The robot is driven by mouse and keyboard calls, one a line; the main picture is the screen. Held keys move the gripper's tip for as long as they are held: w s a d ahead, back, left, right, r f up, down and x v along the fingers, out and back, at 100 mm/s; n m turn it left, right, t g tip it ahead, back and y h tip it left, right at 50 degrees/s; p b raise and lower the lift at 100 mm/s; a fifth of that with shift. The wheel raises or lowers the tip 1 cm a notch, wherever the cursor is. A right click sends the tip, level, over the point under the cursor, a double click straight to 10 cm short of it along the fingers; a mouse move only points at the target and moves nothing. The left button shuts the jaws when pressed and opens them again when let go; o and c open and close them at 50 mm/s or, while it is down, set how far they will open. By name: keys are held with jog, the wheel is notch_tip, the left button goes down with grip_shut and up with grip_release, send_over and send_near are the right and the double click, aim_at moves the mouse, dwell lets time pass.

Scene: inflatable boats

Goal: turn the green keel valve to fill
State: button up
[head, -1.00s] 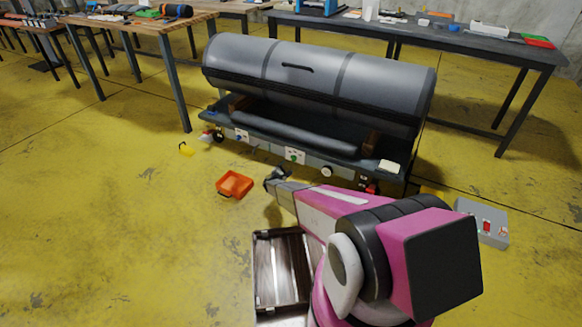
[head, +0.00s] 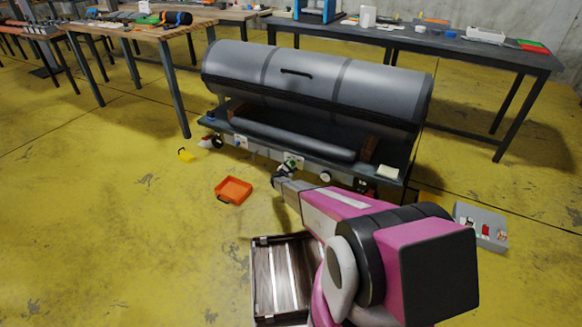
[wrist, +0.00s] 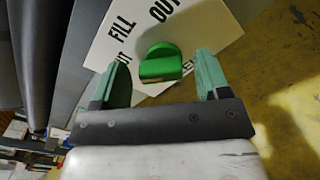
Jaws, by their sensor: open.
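The green keel valve (wrist: 161,66) is a knob on a white plate (wrist: 205,28) lettered FILL and OUT, with more lettering partly hidden. In the wrist view it lies between and just beyond the open fingers of my gripper (wrist: 162,80), with gaps on both sides and no contact that I can make out. In the head view my gripper (head: 284,172) is at the front panel of the grey boat (head: 320,80), over the small white plate (head: 298,161) there. The valve is small and partly hidden by my gripper in that view.
An orange tray (head: 234,190) and a slatted dark crate (head: 285,275) stand on the yellow floor near my arm. A grey box (head: 482,226) is at the right. A white knob (head: 325,177) sits on the panel beside my gripper. Workbenches stand behind.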

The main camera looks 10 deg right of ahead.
jog(key=shift+w+d, duration=0.1)
jog(key=c, duration=0.9)
jog(key=shift+m, duration=0.3)
jog(key=m, duration=0.9)
jog(key=shift+d, duration=0.1)
jog(key=o, duration=0.9)
